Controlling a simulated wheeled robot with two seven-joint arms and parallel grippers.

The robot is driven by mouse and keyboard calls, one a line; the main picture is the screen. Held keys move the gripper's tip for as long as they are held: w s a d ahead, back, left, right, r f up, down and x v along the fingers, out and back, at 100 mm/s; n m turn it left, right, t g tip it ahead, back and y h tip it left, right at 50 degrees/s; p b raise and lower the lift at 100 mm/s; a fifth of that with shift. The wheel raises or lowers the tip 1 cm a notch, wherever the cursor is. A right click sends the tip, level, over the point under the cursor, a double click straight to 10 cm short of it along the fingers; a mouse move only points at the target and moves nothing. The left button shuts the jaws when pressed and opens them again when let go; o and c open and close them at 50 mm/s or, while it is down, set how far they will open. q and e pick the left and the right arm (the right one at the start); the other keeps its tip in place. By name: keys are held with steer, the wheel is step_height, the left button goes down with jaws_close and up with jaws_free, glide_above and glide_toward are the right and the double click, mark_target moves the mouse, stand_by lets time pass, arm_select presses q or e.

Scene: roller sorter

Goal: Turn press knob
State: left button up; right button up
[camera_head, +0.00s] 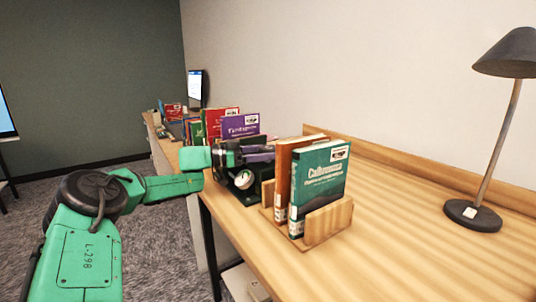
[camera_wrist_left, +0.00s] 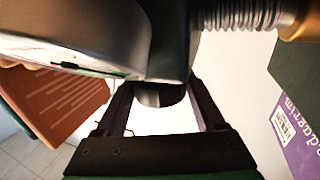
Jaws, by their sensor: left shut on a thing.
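The press (camera_head: 250,194) is a dark machine on the wooden desk, just left of the near book holder. My left arm reaches in from the left, and my left gripper (camera_head: 262,154) is at the upper part of the press. In the left wrist view, the dark rounded press knob (camera_wrist_left: 161,95) lies between the two fingers of my left gripper (camera_wrist_left: 160,90), which is shut on it. Most of the knob is hidden in the head view by the gripper and wrist. My right gripper is in neither view.
A wooden holder (camera_head: 328,221) with an orange book (camera_head: 283,170) and a teal book (camera_head: 320,185) stands close right of the press. Purple (camera_head: 240,126) and red books stand behind. A lamp (camera_head: 472,214) stands at the right. The front right desk is clear.

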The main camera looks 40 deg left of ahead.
arm_select(q)
steer(key=o, duration=1.4)
steer(key=shift+c, duration=0.2)
steer(key=shift+s+a+r, duration=0.15)
steer(key=shift+s+a, duration=0.1)
steer(key=p+v, duration=0.1)
steer(key=v, duration=1.3)
steer(key=shift+p, duration=0.3)
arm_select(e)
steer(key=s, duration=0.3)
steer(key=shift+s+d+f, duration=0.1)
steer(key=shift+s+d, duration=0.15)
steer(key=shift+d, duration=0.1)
